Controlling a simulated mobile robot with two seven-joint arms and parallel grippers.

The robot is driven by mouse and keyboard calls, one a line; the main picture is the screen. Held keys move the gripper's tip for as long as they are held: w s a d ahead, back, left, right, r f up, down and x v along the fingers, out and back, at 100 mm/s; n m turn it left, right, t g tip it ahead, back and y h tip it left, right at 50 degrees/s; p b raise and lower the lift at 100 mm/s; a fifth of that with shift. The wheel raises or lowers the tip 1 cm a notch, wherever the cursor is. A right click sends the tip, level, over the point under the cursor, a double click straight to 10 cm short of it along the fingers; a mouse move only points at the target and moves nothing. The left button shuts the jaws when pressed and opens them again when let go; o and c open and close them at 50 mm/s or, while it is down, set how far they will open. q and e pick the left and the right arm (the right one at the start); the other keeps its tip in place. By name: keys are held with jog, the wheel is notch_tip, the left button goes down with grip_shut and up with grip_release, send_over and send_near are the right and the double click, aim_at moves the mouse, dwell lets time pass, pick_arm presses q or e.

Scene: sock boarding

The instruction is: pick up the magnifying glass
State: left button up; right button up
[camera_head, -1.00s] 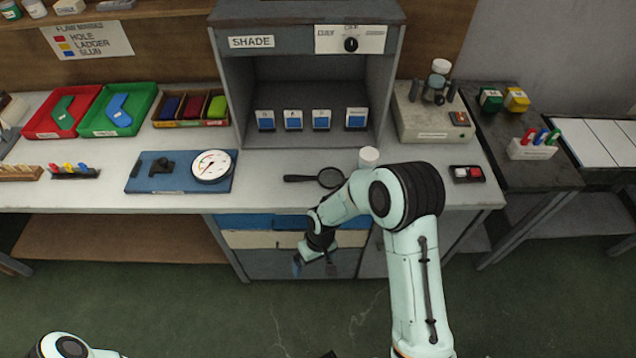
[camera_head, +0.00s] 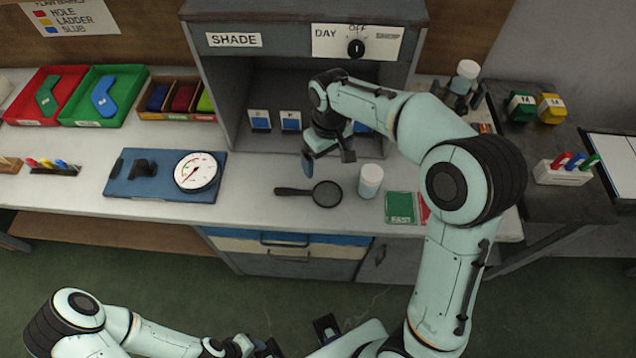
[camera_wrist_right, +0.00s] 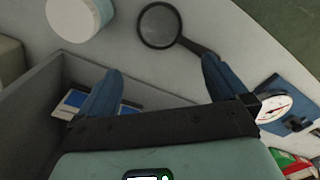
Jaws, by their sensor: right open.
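The magnifying glass (camera_head: 326,194) lies flat on the pale counter in front of the shade booth, its round lens to the right and its dark handle to the left. My right gripper (camera_head: 328,160) is open and empty, above the counter just behind the glass at the booth's mouth. In the right wrist view the magnifying glass (camera_wrist_right: 194,46) lies beyond the open fingertips (camera_wrist_right: 162,68), with its handle toward the right finger; nothing is between the fingers. My left gripper (camera_head: 268,347) is low at the bottom edge, away from the counter, and its jaws are unclear.
A white-capped jar (camera_head: 370,181) stands close right of the lens. A green card (camera_head: 400,208) lies further right. A blue board (camera_head: 135,183) with a dial gauge (camera_head: 196,171) is to the left. The booth (camera_head: 205,75) rises behind; my right arm hides part of it.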

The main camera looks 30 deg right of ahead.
send_over(326, 190)
notch_tip(326, 190, down, 6)
jog(key=shift+a+f+b, duration=0.1)
jog(key=shift+f+b, duration=0.05)
jog(key=shift+b, duration=0.2)
jog(key=shift+s+f, duration=0.1)
jog(key=shift+f, duration=3)
jog(key=shift+c, duration=0.3)
jog(key=c, duration=0.8)
